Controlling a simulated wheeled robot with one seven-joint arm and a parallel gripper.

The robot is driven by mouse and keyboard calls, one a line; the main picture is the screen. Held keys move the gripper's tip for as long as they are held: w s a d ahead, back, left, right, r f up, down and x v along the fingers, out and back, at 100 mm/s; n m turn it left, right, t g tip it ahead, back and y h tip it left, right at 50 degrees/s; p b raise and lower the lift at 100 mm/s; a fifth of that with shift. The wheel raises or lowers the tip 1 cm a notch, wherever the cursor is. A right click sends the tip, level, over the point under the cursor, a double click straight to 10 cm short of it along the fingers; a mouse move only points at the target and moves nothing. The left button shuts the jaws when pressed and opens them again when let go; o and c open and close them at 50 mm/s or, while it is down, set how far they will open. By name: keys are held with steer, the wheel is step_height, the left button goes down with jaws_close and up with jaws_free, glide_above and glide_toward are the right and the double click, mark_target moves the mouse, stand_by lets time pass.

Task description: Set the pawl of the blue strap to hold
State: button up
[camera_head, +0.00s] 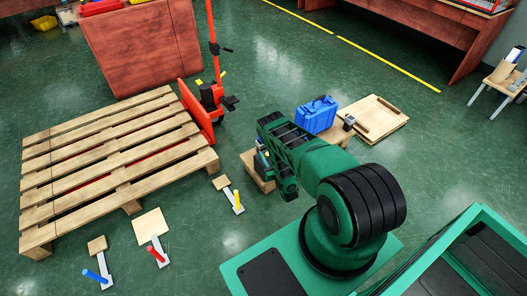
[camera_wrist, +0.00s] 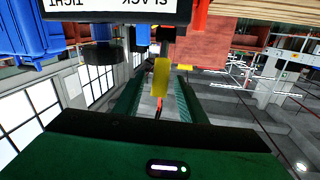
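My gripper (camera_wrist: 157,98) is in the wrist view with its two green fingers apart. A yellow block-like piece (camera_wrist: 161,77) shows in the gap between them; I cannot tell whether it touches a finger. A white plate (camera_wrist: 115,10) with upside-down words SLACK and TIGHT is at the top. Small blue parts (camera_wrist: 141,36) hang just below it, near the left finger, and a red part (camera_wrist: 200,15) is to its right. I cannot make out which part is the pawl or the blue strap. In the head view my arm hides most of this area.
A blue case (camera_head: 315,115) stands beyond my arm and also fills the wrist view's upper left (camera_wrist: 35,30). A wooden pallet (camera_head: 100,150) lies at left by a red pallet jack (camera_head: 212,95). Floor levers have blue (camera_head: 95,275), red (camera_head: 156,254) and yellow (camera_head: 237,202) handles.

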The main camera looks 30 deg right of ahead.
steer(key=shift+w+d, duration=0.15)
steer(key=shift+w, duration=0.95)
steer(key=shift+w+d, duration=0.15)
steer(key=shift+w, duration=0.95)
jaws_close()
